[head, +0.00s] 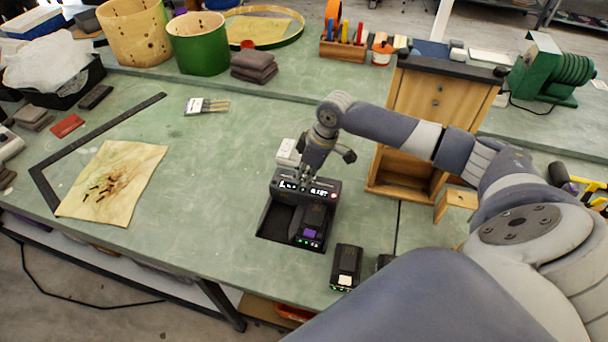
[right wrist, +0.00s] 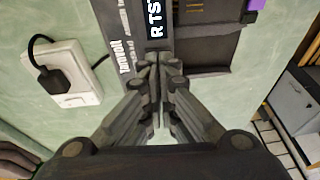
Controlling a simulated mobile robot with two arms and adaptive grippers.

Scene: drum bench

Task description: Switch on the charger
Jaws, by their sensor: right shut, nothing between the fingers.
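The dark charger (head: 277,222) sits on the green bench, with white characters and a small red spot along its back panel. A battery with a purple patch (head: 310,229) sits in its right bay, with small green lights at its front; the left bay looks empty. My right gripper (head: 305,181) is shut and empty, pointing down at the charger's back edge. In the right wrist view its closed fingertips (right wrist: 152,62) are over or against the charger's labelled panel (right wrist: 133,30); contact cannot be told. A white socket (right wrist: 75,78) with a black plug (right wrist: 55,80) is beside the charger. My left gripper is not in view.
A loose battery (head: 346,266) stands in front of the charger, with another dark item partly hidden by my arm. A wooden cabinet (head: 425,100) stands right of the charger behind my arm. Stained paper (head: 135,165) and a black square ruler (head: 105,130) lie left. The bench between is clear.

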